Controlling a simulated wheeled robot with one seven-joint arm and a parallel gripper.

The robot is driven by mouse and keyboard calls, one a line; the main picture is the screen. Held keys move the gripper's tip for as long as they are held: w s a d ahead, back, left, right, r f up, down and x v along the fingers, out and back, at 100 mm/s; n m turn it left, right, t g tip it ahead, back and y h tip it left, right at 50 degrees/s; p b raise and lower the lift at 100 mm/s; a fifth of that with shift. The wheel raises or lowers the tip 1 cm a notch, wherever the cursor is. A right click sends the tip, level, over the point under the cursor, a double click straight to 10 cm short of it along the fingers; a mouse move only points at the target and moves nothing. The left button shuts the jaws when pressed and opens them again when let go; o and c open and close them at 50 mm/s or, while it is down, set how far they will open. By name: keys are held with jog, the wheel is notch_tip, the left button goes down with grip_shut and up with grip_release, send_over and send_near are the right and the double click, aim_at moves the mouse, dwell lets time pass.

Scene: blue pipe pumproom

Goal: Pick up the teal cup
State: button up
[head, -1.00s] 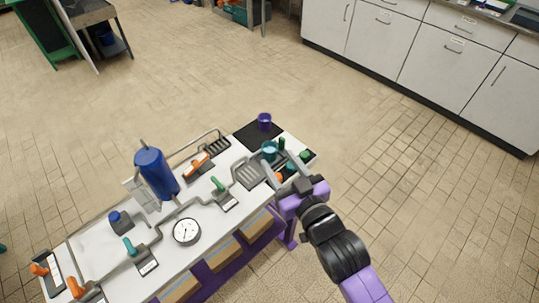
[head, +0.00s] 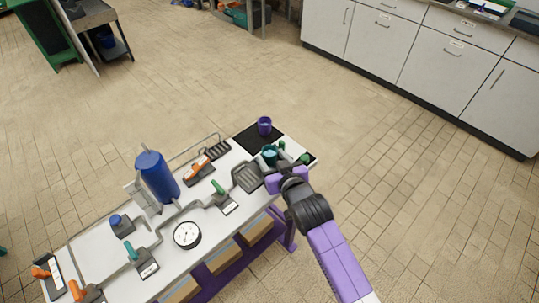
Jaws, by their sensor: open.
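The teal cup (head: 269,153) stands near the right end of the white bench, at the front edge of a black mat. My gripper (head: 275,160) is at the cup, reaching in from the front right with its jaws open. The fingers and wrist hide the cup's lower part. I cannot tell whether the fingers touch it.
A purple cup (head: 264,125) stands on the black mat (head: 247,136) behind the teal cup. Green-handled parts (head: 305,158) lie just right of my gripper. A grey ribbed tray (head: 246,178) is to the left. A blue cylinder (head: 157,176), a gauge (head: 187,234) and valve handles fill the bench's left.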

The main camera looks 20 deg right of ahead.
jog(key=shift+w+f, duration=0.2)
jog(key=shift+w, duration=0.3)
grip_shut()
jog(key=shift+r, duration=0.15)
